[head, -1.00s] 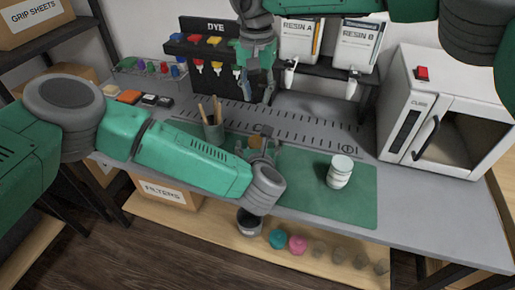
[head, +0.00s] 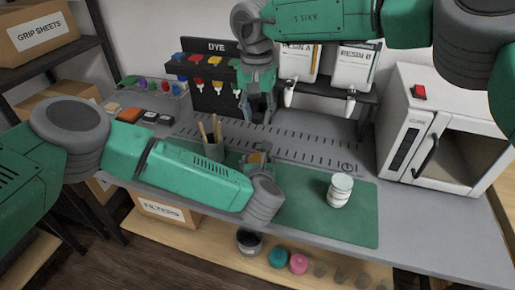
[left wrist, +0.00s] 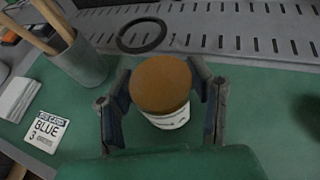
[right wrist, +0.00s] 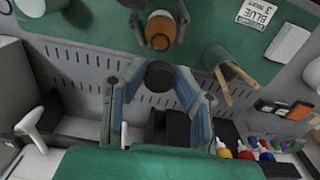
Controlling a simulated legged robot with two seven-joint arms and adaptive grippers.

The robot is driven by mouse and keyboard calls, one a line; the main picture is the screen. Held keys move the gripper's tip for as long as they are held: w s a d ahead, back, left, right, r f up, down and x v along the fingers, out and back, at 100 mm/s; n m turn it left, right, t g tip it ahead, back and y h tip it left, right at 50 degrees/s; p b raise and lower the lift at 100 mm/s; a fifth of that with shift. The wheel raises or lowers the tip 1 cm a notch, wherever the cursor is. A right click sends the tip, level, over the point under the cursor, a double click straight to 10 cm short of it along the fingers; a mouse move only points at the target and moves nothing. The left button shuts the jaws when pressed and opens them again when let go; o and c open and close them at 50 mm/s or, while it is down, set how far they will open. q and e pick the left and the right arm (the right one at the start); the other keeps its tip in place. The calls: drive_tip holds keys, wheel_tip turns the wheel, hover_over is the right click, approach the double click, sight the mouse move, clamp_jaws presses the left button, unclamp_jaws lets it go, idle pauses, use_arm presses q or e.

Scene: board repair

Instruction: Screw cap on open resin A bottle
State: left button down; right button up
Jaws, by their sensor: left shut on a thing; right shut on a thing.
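The open bottle (left wrist: 170,118) has an amber round top and a white label. It stands upright over the green mat, and my left gripper (left wrist: 160,108) is shut around it. It also shows in the right wrist view (right wrist: 161,28). My right gripper (head: 261,112) points down, above and behind the bottle in the head view. It is shut on a round black cap (right wrist: 160,75), seen between its fingers in the right wrist view. The cap is apart from the bottle. In the head view the left fingers (head: 258,158) are partly hidden by my left wrist.
A white jar (head: 340,190) stands on the green mat (head: 310,220) at right. A cup of sticks (head: 213,145) is close left of the bottle. A dye rack (head: 210,85), resin dispensers (head: 355,68) and a white oven (head: 445,130) line the back.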

sight(257, 142)
drive_tip(key=shift+s+f, duration=0.15)
drive_tip(key=shift+f, duration=1.9)
drive_tip(key=shift+f, duration=0.9)
drive_tip(key=shift+f, duration=0.55)
